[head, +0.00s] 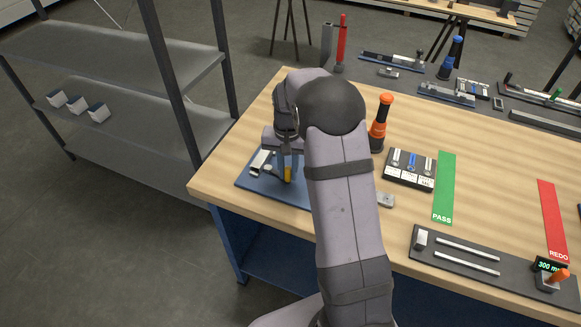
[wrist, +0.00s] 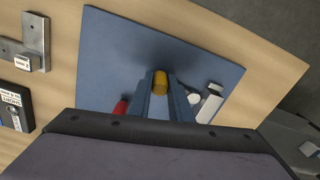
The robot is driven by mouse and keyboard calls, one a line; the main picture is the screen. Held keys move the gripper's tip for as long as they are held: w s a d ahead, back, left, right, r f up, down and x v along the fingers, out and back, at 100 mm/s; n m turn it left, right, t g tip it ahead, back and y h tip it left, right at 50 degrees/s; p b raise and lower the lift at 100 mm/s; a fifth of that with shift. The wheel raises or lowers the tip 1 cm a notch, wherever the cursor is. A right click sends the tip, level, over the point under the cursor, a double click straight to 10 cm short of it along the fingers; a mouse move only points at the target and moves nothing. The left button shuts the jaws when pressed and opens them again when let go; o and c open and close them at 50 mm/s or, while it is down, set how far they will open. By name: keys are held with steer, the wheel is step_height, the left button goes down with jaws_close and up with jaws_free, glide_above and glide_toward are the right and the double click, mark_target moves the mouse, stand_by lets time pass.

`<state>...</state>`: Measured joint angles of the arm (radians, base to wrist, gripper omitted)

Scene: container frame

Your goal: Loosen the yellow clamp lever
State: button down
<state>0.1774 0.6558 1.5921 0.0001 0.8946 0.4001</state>
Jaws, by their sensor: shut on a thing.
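The yellow clamp lever (wrist: 160,82) shows between my gripper's fingertips in the wrist view. It also shows as a small yellow piece (head: 288,174) below my gripper in the head view. My gripper (wrist: 160,88) points down and is shut on the lever, one finger on each side of it. The lever stands over a blue plate (wrist: 115,60) at the left part of the bench; the plate also shows in the head view (head: 247,181). The lever's base and the clamp body are mostly hidden by my gripper and arm.
A red-tipped part (wrist: 121,108) and pale metal blocks (wrist: 209,106) are close beside my fingers. An orange-topped tool (head: 381,115) stands behind my arm. A black switch panel (head: 410,169) and a green PASS strip (head: 445,185) lie to the right.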

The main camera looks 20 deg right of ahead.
steer(key=a+m, duration=0.2)
steer(key=m, duration=0.1)
steer(key=shift+s+a+m, duration=0.15)
steer(key=shift+s+m, duration=0.15)
steer(key=shift+s, duration=0.1)
steer(key=a+m, duration=0.1)
steer(key=m, duration=0.1)
steer(key=shift+a+r+m, duration=0.1)
steer(key=shift+a+m, duration=0.25)
steer(key=shift+m, duration=0.05)
steer(key=a+m, duration=0.2)
steer(key=m, duration=0.1)
steer(key=shift+w+a, duration=0.15)
steer(key=shift+w, duration=0.05)
steer(key=shift+w+a+m+p, duration=0.25)
steer(key=shift+a+m, duration=0.2)
steer(key=shift+m, duration=0.45)
steer(key=shift+w+a+m+p, duration=0.15)
steer(key=shift+a+m, duration=0.25)
steer(key=shift+m, duration=0.5)
steer(key=shift+w, duration=0.1)
steer(key=c, duration=1.6)
jaws_free()
